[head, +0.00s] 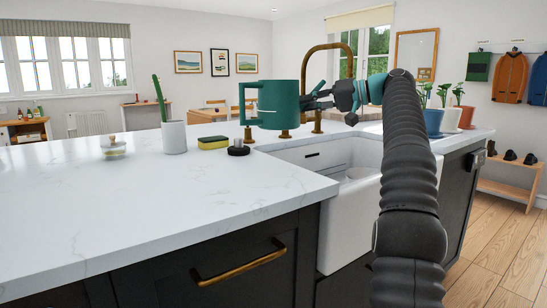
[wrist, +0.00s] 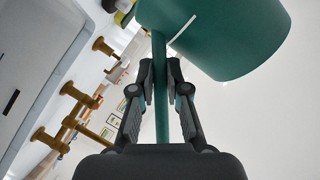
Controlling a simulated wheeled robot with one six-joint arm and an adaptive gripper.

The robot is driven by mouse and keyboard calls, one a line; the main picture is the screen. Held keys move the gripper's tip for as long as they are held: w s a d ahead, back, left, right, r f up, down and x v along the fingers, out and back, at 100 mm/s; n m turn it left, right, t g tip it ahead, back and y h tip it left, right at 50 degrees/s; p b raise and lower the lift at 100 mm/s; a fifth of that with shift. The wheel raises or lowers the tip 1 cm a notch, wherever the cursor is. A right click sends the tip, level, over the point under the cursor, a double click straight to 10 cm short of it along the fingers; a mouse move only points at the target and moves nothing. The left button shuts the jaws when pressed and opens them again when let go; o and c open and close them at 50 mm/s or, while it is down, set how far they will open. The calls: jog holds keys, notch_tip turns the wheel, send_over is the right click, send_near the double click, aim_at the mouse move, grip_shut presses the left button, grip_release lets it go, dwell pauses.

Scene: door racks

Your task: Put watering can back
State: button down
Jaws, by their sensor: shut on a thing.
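The green watering can (head: 279,104) is in the air above the back edge of the sink in the head view, roughly upright. My gripper (head: 318,98) is at its right side. In the wrist view the can's body (wrist: 225,32) fills the top, and my gripper (wrist: 161,80) is shut on a thin green bar of the can, with one finger on each side. A loop-shaped part sticks out from the can's left side in the head view.
A white sink (head: 345,205) with a brass tap (head: 318,75) lies below. A cactus pot (head: 173,137), sponge (head: 213,142) and glass jar (head: 113,148) stand on the marble counter (head: 80,215). Potted plants (head: 452,119) stand right of my arm. The counter's front left is clear.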

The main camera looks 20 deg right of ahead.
jog(key=s+a+f+b, duration=0.1)
jog(key=a+f+b, duration=0.1)
jog(key=a, duration=0.1)
jog(key=s+a+f+b, duration=0.2)
jog(key=a, duration=0.1)
jog(key=s+a+f+b, duration=0.2)
jog(key=a, duration=0.1)
jog(key=shift+s+a+f, duration=0.1)
jog(key=shift+s+f, duration=0.1)
jog(key=shift+f, duration=0.05)
jog(key=shift+f+b, duration=0.55)
jog(key=shift+f, duration=1.45)
jog(key=shift+f, duration=0.2)
jog(key=c, duration=1.2)
grip_release()
jog(key=shift+r, duration=0.3)
jog(key=v, duration=1.2)
jog(key=shift+s+f+p, duration=0.1)
jog(key=shift+f+p, duration=0.05)
jog(key=shift+p, duration=0.25)
